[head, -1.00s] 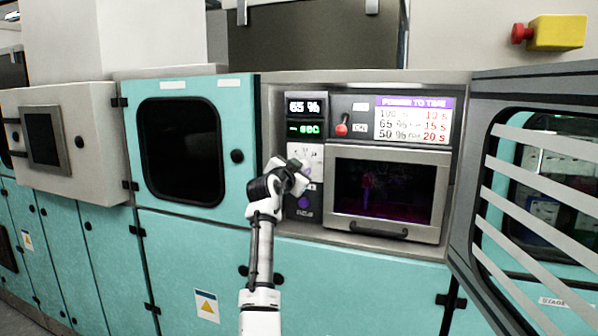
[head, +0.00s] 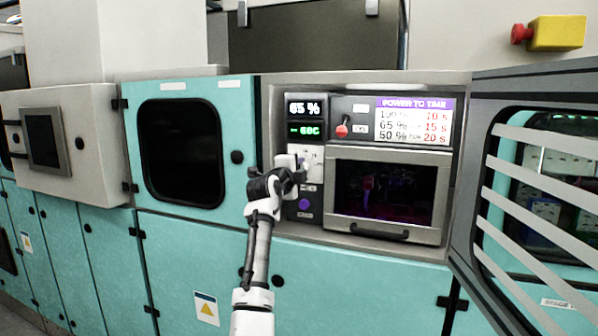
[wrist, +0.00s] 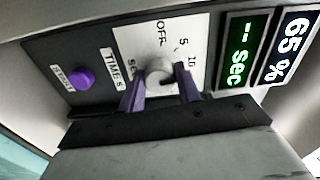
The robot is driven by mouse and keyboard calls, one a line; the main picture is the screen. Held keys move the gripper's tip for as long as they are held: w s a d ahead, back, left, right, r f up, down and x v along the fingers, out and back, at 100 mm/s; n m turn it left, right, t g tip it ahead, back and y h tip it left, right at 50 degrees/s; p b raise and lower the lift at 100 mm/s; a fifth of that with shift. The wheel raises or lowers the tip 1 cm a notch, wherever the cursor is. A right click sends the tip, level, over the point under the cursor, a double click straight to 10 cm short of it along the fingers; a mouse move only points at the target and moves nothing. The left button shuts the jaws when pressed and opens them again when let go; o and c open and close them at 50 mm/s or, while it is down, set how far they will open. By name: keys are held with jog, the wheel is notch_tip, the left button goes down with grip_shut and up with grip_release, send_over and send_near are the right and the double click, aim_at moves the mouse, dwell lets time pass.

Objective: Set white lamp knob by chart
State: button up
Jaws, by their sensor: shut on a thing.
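The white lamp knob (wrist: 158,70) sits on a white dial plate with marks OFF, 5 and 10 in the wrist view; further marks are hidden. My gripper (wrist: 160,90) is shut on the knob, a purple finger on either side. In the head view my gripper (head: 296,172) is at the dial plate and hides most of the knob. The pointer direction cannot be told. The chart (head: 413,121) pairs 100 % with 10 s, 65 % with 15 s and 50 % with 20 s. The power display (head: 304,108) reads 65 %.
A green seconds display (wrist: 238,53) shows dashes. A purple button (wrist: 84,78) lies beyond the dial. A red lever (head: 343,126) and a dark window (head: 384,192) are to the right. A striped open door (head: 530,200) stands far right.

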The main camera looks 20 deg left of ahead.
jog(key=shift+r+m, duration=0.1)
jog(key=shift+m, duration=4.8)
jog(key=o, duration=1)
jog(key=shift+c, duration=0.2)
jog(key=s+b, duration=0.5)
jog(key=s, duration=0.9)
jog(key=shift+a, duration=0.2)
